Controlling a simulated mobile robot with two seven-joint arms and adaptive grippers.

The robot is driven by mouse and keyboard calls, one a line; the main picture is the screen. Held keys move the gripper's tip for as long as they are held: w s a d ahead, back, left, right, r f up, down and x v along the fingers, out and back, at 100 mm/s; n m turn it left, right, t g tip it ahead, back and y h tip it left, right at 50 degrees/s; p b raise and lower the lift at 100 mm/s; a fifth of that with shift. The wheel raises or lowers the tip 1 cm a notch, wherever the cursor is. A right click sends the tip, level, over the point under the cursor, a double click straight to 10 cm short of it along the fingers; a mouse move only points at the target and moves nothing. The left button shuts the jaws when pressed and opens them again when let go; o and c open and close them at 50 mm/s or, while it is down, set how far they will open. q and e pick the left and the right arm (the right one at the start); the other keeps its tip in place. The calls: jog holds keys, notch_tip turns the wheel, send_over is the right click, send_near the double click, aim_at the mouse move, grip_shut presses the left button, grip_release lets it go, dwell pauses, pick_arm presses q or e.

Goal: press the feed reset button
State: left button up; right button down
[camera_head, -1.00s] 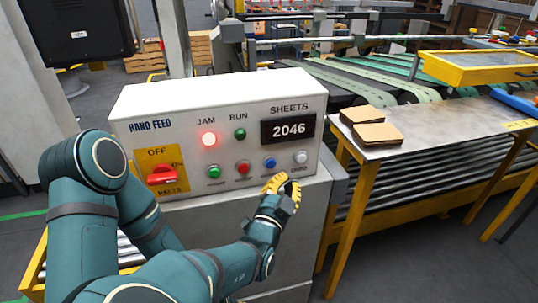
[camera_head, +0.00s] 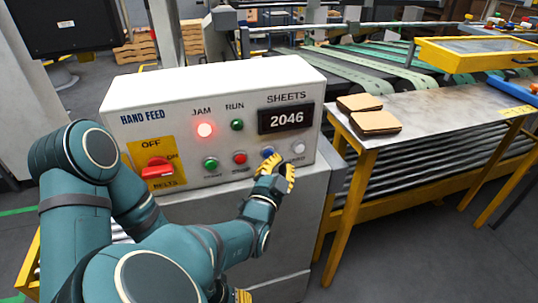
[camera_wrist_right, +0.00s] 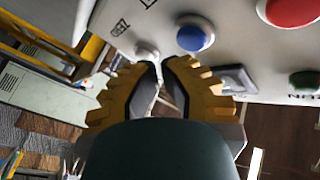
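The hand feed panel (camera_head: 215,130) has a row of small buttons: green (camera_head: 211,164), red (camera_head: 239,158), blue (camera_head: 267,153) and white (camera_head: 298,147). Their labels are too small to read. My right gripper (camera_head: 283,165) is just in front of the row, by the blue and white buttons. In the wrist view its yellow fingers (camera_wrist_right: 160,66) are drawn nearly together with nothing held. The white button (camera_wrist_right: 147,50) shows beside the fingertips and the blue one (camera_wrist_right: 193,36) lies to its right; contact cannot be told. A yellow bit at the bottom edge may be my left gripper (camera_head: 242,296).
The red JAM lamp (camera_head: 205,130) is lit and the counter (camera_head: 286,118) reads 2046. A red BELTS switch (camera_head: 157,169) is at the panel's left. A metal table (camera_head: 430,118) with brown sheet stacks (camera_head: 375,122) stands right of the panel.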

jog(key=shift+w+a, duration=0.1)
jog(key=shift+w, duration=0.05)
dwell(0.8)
jog(key=shift+w, duration=0.25)
jog(key=shift+w+a, duration=0.2)
jog(key=shift+w, duration=0.25)
dwell(0.8)
jog(key=shift+s+b, duration=0.15)
jog(key=shift+b, duration=0.15)
jog(key=shift+s+d, duration=0.25)
jog(key=shift+s, duration=0.5)
jog(key=shift+s+d, duration=0.25)
jog(key=shift+s, duration=0.55)
jog(key=shift+s+d, duration=0.3)
jog(key=shift+s, duration=0.45)
jog(key=shift+s+d, duration=0.25)
jog(key=shift+s, duration=0.55)
jog(key=shift+f, duration=0.1)
